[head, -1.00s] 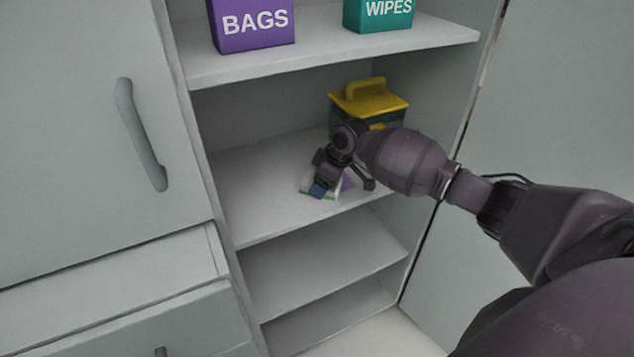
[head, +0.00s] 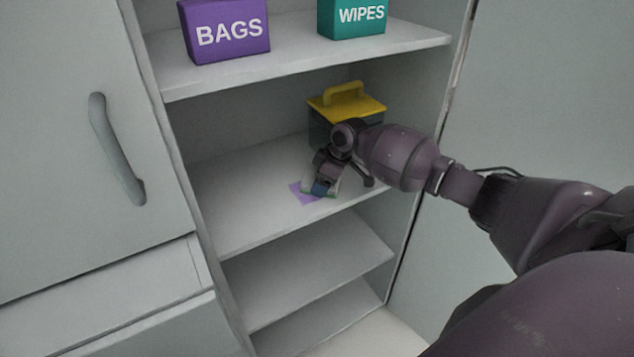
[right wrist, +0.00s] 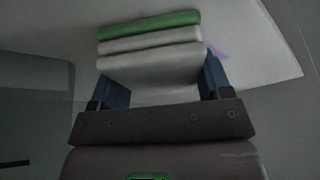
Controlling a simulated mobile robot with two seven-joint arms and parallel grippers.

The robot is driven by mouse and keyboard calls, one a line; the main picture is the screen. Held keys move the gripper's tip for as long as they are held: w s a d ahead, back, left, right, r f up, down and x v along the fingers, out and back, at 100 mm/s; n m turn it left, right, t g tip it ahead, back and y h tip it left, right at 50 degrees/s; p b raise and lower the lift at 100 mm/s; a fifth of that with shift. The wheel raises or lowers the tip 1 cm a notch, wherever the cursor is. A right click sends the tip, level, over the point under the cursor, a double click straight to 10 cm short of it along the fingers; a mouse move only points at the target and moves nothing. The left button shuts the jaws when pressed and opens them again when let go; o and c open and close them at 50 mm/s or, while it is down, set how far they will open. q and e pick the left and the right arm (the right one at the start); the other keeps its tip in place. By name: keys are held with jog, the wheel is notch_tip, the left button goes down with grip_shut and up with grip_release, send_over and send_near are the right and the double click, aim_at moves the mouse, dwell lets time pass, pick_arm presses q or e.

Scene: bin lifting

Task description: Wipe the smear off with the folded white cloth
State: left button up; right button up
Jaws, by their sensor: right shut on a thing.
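The folded white cloth (right wrist: 150,66) has a green layer along one edge. My right gripper (head: 326,186) is shut on it, with blue fingertips on both sides of it in the right wrist view (right wrist: 157,82). The cloth is down at the middle shelf, at or just above its surface; I cannot tell contact exactly. The purple smear (head: 302,193) lies on this shelf (head: 240,195), showing to the left of the cloth. Part of it may be hidden under the cloth and gripper. A bit of the smear shows beside the cloth in the right wrist view (right wrist: 218,52). My left gripper is not in view.
A dark caddy with a yellow lid and handle (head: 346,104) stands just behind my right gripper. A purple BAGS box (head: 225,30) and a teal WIPES box (head: 352,18) stand on the shelf above. The middle shelf's left part is clear. A closed door with a handle (head: 117,150) is at left.

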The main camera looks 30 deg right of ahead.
aim_at(308, 179)
jog(key=shift+s+d+f, duration=0.15)
jog(key=shift+d, duration=1.8)
jog(key=shift+a+r+p, duration=0.15)
jog(key=shift+a+p, duration=0.35)
jog(key=shift+a, duration=0.4)
jog(key=shift+a+r+p, duration=0.15)
jog(key=shift+a+p, duration=0.3)
jog(key=shift+a, duration=0.45)
jog(key=shift+w+a+f+p, duration=0.15)
jog(key=shift+a+p, duration=0.2)
jog(key=shift+a, duration=0.55)
jog(key=shift+w+a+r+p, duration=0.1)
jog(key=shift+a+p, duration=0.25)
jog(key=shift+a, duration=0.5)
jog(key=shift+a+f+p, duration=0.15)
jog(key=shift+a+p, duration=0.2)
jog(key=shift+a, duration=0.75)
jog(key=shift+a+f+p, duration=0.15)
jog(key=shift+a+p, duration=0.2)
jog(key=shift+a, duration=0.75)
jog(key=shift+w+b, duration=0.3)
jog(key=shift+w, duration=0.1)
jog(key=shift+w+b, duration=0.3)
jog(key=shift+w, duration=0.3)
jog(key=shift+d+r, duration=0.2)
jog(key=shift+d, duration=2)
